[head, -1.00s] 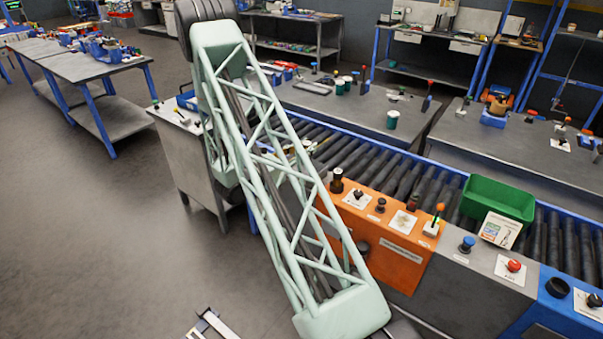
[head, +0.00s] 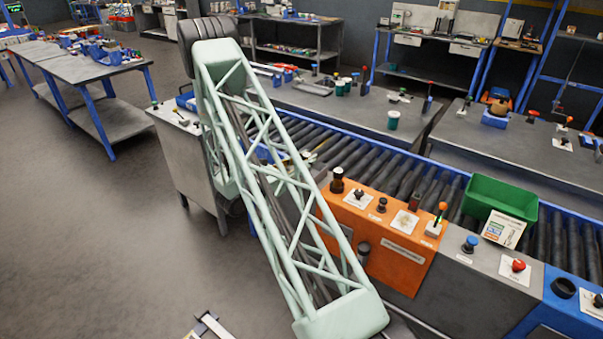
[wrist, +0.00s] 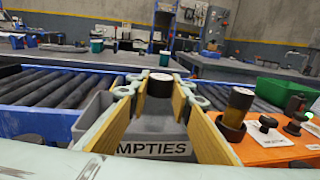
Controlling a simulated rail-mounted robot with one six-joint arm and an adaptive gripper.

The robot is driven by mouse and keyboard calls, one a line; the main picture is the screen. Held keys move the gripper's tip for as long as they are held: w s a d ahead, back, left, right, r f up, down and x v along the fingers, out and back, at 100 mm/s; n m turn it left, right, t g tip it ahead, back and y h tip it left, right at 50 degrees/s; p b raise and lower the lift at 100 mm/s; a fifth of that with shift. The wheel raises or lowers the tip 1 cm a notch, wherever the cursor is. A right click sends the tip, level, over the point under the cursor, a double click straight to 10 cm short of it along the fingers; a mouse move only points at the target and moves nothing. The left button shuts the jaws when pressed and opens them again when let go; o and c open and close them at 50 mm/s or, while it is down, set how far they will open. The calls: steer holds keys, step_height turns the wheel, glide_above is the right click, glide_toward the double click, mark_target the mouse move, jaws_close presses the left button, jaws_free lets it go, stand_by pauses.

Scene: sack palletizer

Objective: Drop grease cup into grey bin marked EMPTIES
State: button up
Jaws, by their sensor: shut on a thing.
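The grease cup, a dark brown cylinder with a pale top (wrist: 160,86), is between the fingertips of my gripper (wrist: 159,92) in the wrist view. The gripper's tan-padded fingers are shut on it, and the cup looks upright. The grey bin (wrist: 92,118) is below and around the fingers in this view. Its white front label reads "MPTIES", with the first letter covered by my arm. The cup appears over the bin's opening; its exact height is unclear. In the head view, my arm hides the gripper and cup, and I cannot make out the bin.
An orange control panel (head: 383,265) with knobs and an amber cup with a dark base (wrist: 236,112) stands close right of the bin. A roller conveyor (head: 400,172) runs behind. A green bin (head: 500,200) sits farther right on the rollers.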

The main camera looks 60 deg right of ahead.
steer(key=o, duration=0.9)
steer(key=shift+o, duration=0.2)
steer(key=shift+a, duration=0.2)
steer(key=w+a, duration=0.2)
steer(key=a, duration=0.9)
steer(key=shift+a, duration=0.2)
steer(key=shift+r, duration=0.15)
stand_by(0.6)
